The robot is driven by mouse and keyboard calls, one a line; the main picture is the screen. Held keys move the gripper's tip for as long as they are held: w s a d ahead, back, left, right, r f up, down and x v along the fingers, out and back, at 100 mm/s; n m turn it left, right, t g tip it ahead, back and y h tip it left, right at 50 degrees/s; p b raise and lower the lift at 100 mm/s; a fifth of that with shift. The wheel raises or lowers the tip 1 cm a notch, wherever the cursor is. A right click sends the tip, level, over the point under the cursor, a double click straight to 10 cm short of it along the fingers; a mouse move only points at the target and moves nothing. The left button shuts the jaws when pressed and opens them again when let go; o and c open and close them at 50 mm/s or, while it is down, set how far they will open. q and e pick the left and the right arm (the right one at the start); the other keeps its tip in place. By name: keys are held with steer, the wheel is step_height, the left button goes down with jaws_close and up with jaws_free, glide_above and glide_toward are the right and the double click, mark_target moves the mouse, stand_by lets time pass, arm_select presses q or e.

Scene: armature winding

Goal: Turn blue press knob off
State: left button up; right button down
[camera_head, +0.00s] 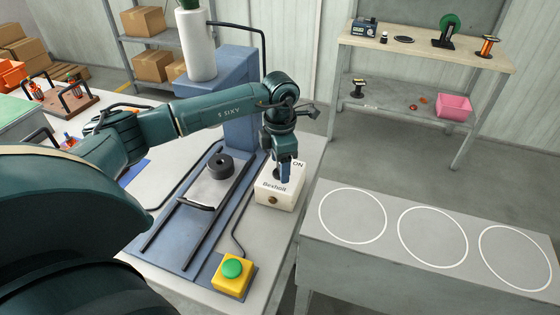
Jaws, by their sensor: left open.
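A white switch box (270,196) stands on the table beside the press, with "ON" printed at its upper right, more lettering on its face and a small brown round part on its front. My left gripper (285,178) comes down over the top of this box, with its fingers pointing down. It is open. The blue knob cannot be told apart from the dark blue-grey fingers, which cover the middle of the box top. I cannot tell whether the fingers touch the knob. My right gripper is not in view.
The blue press (240,105) stands behind the box, with a black round part (220,165) on its bed. A yellow box with a green button (232,269) sits at the front. A grey bench with white circles (400,280) is at right.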

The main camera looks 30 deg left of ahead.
arm_select(q)
step_height(320, 180, up, 13)
steer(key=b, duration=0.1)
stand_by(0.4)
stand_by(0.4)
